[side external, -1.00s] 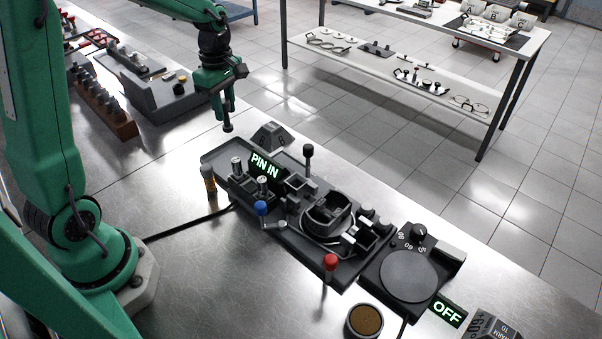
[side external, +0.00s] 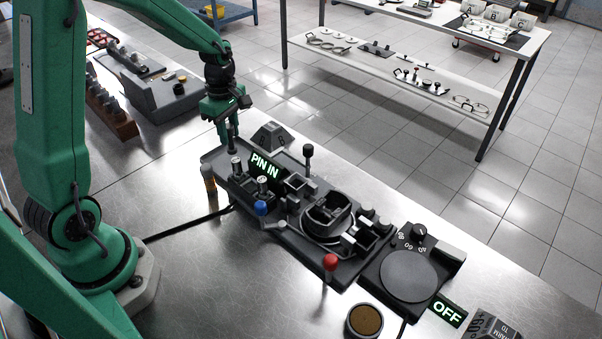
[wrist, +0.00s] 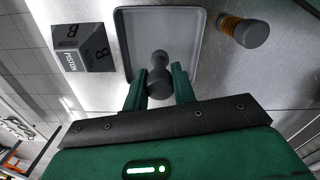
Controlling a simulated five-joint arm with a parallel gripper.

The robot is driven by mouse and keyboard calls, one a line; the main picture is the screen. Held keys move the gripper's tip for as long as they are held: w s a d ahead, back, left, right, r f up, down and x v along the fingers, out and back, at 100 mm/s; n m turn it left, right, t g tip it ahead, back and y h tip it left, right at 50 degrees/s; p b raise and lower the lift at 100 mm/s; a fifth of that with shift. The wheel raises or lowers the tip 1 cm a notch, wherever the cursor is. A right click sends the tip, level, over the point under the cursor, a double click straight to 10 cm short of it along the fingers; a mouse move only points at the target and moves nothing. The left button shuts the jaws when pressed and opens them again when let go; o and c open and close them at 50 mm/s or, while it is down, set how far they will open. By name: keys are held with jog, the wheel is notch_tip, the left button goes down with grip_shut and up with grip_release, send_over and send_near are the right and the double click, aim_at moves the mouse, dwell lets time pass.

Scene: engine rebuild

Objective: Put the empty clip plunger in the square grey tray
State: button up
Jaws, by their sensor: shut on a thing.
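The clip plunger (wrist: 159,60) is a dark grey dumbbell-shaped piece between the two green fingers of my gripper (wrist: 158,80), which is shut on it. The square grey tray (wrist: 121,40) is beyond it in the wrist view, and the plunger's far end overlaps the tray floor. In the side view my gripper (side external: 228,130) points down over the far left end of the fixture, where the tray's rim (side external: 207,158) shows. The plunger is hard to pick out there, and I cannot tell whether it touches the tray floor.
A block labelled PISTON B (wrist: 82,48) and an orange-banded cylinder (wrist: 243,31) flank the tray. The fixture with the PIN IN sign (side external: 265,165), a blue knob (side external: 261,208) and a red knob (side external: 330,262) stands close to the right.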

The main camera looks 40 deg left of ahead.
aim_at(230, 140)
jog(key=shift+f, duration=1.5)
jog(key=o, duration=1)
jog(key=shift+f, duration=0.1)
notch_tip(230, 140, up, 12)
